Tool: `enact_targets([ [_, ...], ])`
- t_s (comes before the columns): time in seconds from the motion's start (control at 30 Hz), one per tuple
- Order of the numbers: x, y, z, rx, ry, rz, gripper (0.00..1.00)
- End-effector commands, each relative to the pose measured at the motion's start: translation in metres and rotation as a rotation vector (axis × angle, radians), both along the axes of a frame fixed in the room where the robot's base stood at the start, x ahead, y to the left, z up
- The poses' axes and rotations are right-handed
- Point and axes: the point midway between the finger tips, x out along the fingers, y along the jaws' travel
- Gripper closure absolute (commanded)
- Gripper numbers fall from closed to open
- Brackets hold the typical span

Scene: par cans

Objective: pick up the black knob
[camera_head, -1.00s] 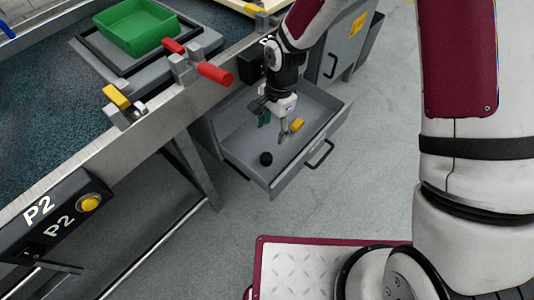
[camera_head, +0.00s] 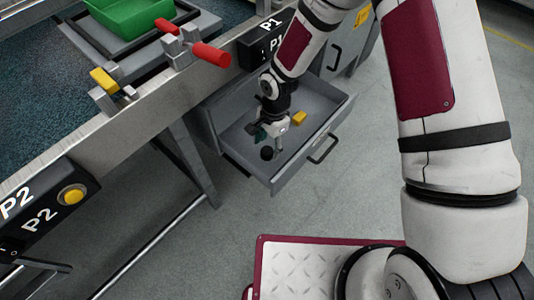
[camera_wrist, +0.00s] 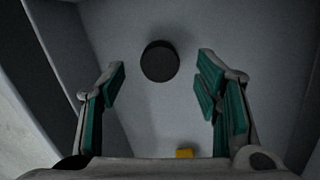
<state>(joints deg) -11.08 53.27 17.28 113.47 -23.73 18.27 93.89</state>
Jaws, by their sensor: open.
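The black knob (camera_head: 267,153) lies on the floor of the open grey drawer (camera_head: 243,166), near its front left part. In the wrist view the round black knob (camera_wrist: 160,61) sits between and a little beyond the fingertips, with nothing touching it. My gripper (camera_head: 266,141) is inside the drawer's outline, right above the knob and close to it in the head view. Its teal-padded fingers (camera_wrist: 160,82) are spread apart and empty in the wrist view. How high the fingertips are above the drawer floor is hard to tell.
A yellow block (camera_head: 300,118) lies in the drawer, and it shows at the bottom of the wrist view (camera_wrist: 184,153). The drawer walls stand around my gripper. A workbench with a red-handled clamp (camera_head: 197,47) and a green bin (camera_head: 130,17) is at the upper left.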

Motion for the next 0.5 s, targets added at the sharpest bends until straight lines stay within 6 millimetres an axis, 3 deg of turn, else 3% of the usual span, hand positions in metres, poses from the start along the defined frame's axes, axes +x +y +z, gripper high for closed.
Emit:
enact_targets([
  [0.03, -0.001, 0.001, -0.012, -0.001, 0.002, 0.000, 0.43],
  [0.17, -0.003, 0.002, -0.027, -0.001, 0.002, 0.000, 0.43],
  [0.4, -0.002, 0.003, -0.029, 0.000, 0.000, 0.000, 0.43],
  [0.43, -0.002, 0.003, -0.029, 0.000, 0.000, 0.000, 0.45],
  [0.5, -0.002, 0.003, -0.029, 0.000, 0.000, 0.000, 0.61],
])
